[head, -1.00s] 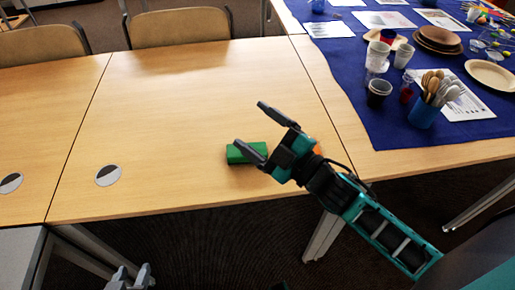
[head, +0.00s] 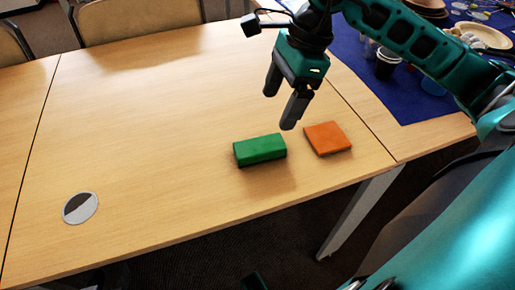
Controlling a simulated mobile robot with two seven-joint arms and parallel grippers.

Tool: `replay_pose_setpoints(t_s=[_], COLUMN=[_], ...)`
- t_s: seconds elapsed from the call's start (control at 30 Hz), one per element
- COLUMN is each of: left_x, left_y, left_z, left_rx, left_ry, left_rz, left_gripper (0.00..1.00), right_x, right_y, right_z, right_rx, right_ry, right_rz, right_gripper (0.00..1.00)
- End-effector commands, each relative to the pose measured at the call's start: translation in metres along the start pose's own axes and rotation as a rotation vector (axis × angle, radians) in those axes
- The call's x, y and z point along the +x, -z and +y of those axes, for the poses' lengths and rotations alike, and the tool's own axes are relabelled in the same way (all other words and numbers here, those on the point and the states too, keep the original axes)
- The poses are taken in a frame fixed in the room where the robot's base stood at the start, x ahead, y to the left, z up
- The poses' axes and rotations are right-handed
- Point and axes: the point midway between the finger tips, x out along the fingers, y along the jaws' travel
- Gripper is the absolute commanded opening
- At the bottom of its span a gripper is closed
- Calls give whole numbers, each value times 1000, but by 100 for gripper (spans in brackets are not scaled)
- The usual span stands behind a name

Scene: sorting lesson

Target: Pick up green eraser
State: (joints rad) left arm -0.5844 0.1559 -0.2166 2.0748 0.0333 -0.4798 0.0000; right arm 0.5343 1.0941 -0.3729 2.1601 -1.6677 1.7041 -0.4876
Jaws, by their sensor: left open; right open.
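The green eraser (head: 260,150) is a block lying flat on the wooden table (head: 160,110), near its front edge. My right gripper (head: 278,110) comes in from the upper right and points down. Its two dark fingers are apart with nothing between them. It is above and slightly beyond the green eraser, and does not appear to touch it. Of my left gripper (head: 253,281) only a small dark part shows at the bottom edge, off the table; the rest is out of frame.
An orange block (head: 327,138) lies just right of the green eraser with a small gap. A round grey-and-black disc (head: 80,207) is at the left. A blue cloth (head: 405,106) with cups and plates is at the upper right.

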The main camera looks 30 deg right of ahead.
Motion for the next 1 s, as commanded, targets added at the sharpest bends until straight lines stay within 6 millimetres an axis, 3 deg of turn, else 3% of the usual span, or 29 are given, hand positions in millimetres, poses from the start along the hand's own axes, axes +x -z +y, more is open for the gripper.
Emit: replay_pose_setpoints(t_s=[0.03, 0.2, 0.47, 0.7, 1.0], left_x=[2, 4, 6, 11, 11], left_y=[-4, -12, -17, -24, -25], left_z=[0, 2, 2, 2, 0], left_rx=[-2, -10, -15, -14, -7], left_ry=[0, -1, 0, 0, 1], left_rz=[-2, -9, -11, -11, -13], left_gripper=[43, 43, 43, 43, 43], right_x=[14, 43, 64, 99, 107], right_y=[0, -1, -2, -3, -3], right_z=[1, 1, 1, 1, 0], right_rx=[0, 2, 2, 3, 3], right_ry=[-7, -6, -6, -7, -4], right_rz=[-4, -5, -7, -8, -7], right_gripper=[85, 85, 85, 85, 85])
